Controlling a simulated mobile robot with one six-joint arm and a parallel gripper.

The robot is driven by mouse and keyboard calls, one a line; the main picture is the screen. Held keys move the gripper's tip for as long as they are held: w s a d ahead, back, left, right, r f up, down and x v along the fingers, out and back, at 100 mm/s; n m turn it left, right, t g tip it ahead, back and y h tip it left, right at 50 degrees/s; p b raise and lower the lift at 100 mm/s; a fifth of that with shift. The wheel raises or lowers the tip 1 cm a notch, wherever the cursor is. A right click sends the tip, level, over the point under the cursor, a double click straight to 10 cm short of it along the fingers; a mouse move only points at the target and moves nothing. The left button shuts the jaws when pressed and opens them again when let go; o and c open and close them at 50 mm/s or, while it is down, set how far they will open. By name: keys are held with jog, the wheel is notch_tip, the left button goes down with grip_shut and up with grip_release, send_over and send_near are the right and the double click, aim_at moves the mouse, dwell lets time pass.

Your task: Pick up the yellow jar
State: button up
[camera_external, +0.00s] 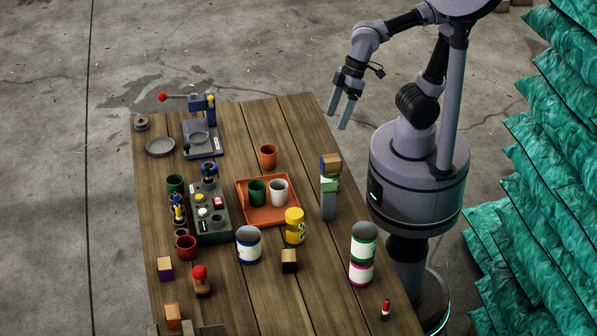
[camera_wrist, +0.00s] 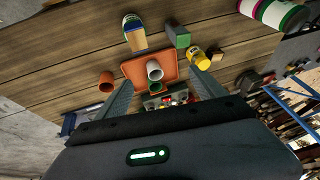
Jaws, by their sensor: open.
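The yellow jar (camera_external: 294,226) stands upright on the wooden table, just off the front right corner of the orange tray (camera_external: 255,216). In the wrist view the yellow jar (camera_wrist: 197,57) shows right of the tray (camera_wrist: 132,73), beyond the right fingertip. My gripper (camera_external: 338,109) is open and empty, pointing down near the table's far right edge, well behind and above the jar. In the wrist view its two fingers (camera_wrist: 160,88) are spread apart with nothing held between them.
A green cup (camera_external: 257,192) and a white cup (camera_external: 279,191) stand in the tray. A blue-white can (camera_external: 248,245) and a wooden block (camera_external: 289,262) are near the jar. Stacked cans (camera_external: 362,253) stand further right.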

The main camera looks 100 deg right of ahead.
jog(key=w+a+r+n+g+p, duration=0.2)
jog(key=w+a+r+n, duration=0.15)
jog(key=w, duration=0.35)
jog(key=n+g+h+p, duration=0.2)
jog(key=n+p, duration=0.2)
jog(key=n, duration=0.8)
send_over(296, 213)
notch_tip(296, 213, down, 9)
notch_tip(296, 213, down, 11)
jog(key=b, duration=0.4)
jog(key=f+b, duration=0.3)
jog(key=f, duration=0.3)
jog(key=shift+w, duration=0.2)
jog(key=shift+r, duration=0.15)
jog(key=shift+c, duration=0.9)
jog(key=c, duration=1.3)
